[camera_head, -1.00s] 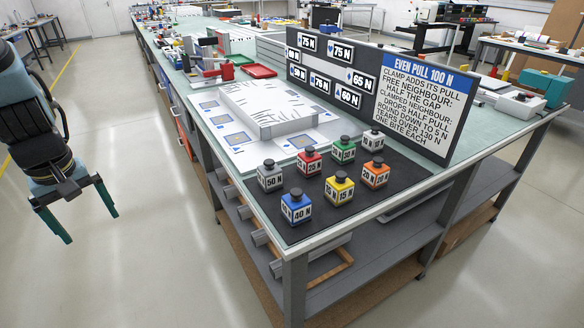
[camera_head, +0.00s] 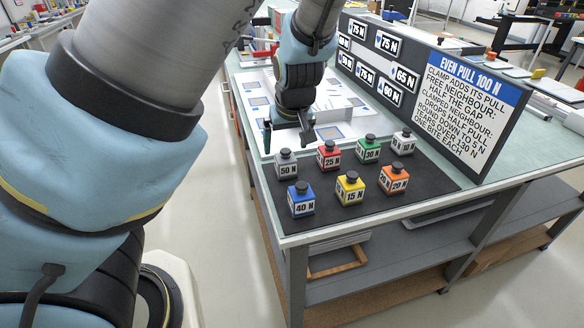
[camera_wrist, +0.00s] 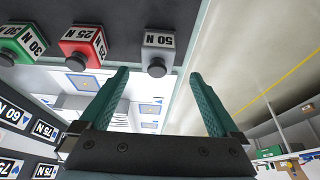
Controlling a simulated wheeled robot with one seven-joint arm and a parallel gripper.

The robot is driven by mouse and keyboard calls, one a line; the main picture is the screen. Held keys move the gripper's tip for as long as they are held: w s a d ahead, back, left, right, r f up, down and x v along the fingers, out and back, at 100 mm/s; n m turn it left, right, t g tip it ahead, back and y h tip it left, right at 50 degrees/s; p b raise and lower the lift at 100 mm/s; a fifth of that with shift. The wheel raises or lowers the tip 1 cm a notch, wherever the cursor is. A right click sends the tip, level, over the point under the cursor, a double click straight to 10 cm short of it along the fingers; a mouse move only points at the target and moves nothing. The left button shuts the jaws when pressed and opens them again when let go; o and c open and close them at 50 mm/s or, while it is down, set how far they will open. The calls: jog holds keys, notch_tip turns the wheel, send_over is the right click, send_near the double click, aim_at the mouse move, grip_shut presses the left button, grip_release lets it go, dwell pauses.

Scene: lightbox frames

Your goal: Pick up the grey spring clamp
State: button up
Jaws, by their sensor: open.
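The grey spring clamp (camera_head: 287,166) is a small grey block marked 50 N with a black knob on top. It stands at the back left corner of the dark mat, next to the red block. My gripper (camera_head: 288,146) is open and empty, just behind and above the grey clamp. In the wrist view the grey clamp (camera_wrist: 160,42) shows at the top middle, its knob in line with the gap between the two green fingers of my gripper (camera_wrist: 158,76). The fingers look apart from it.
Red (camera_head: 328,155), green (camera_head: 367,151), white (camera_head: 402,143), blue (camera_head: 301,200), yellow (camera_head: 349,189) and orange (camera_head: 393,179) blocks share the dark mat (camera_head: 420,195). A sign board (camera_head: 440,95) stands along the right. A white tray (camera_head: 345,110) lies behind the mat.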

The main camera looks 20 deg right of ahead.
aim_at(287, 155)
jog(key=x, duration=0.2)
jog(key=b+x, duration=0.1)
jog(key=x, duration=0.4)
jog(key=shift+s+d+f+b, duration=0.2)
jog(key=shift+f+b, duration=0.1)
jog(key=shift+f, duration=0.05)
grip_shut()
dwell(0.5)
